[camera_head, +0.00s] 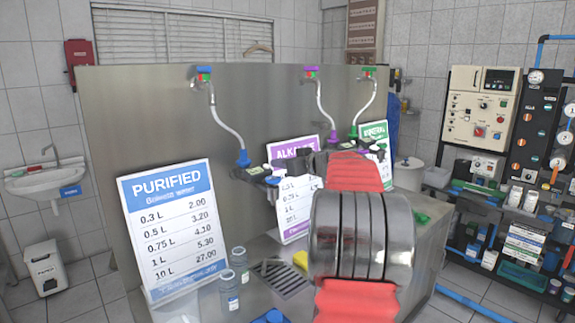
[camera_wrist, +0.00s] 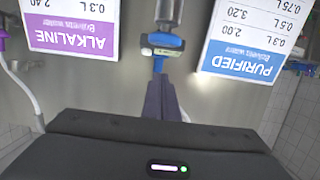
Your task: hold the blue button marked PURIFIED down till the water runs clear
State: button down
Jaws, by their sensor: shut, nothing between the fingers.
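The white and blue PURIFIED sign (camera_head: 170,215) leans on the steel back panel; it shows upside down in the wrist view (camera_wrist: 245,60). A blue nozzle (camera_head: 243,158) ends the hose beside it. Below it is a dark fitting with pale buttons and a small blue part (camera_head: 272,180), perhaps the PURIFIED button; its marking is too small to read. In the wrist view my gripper (camera_wrist: 160,80) is shut and empty, its tips close to a blue fitting (camera_wrist: 165,40). I cannot tell whether they touch. No running water is visible.
The ALKALINE sign (camera_wrist: 75,35) and a green MINERAL sign (camera_head: 375,133) stand farther along the panel. Equipment racks (camera_head: 520,180) stand at the right.

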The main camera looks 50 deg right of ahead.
aim_at(273, 182)
jog(key=shift+w+f, duration=0.2)
jog(key=shift+f, duration=1.85)
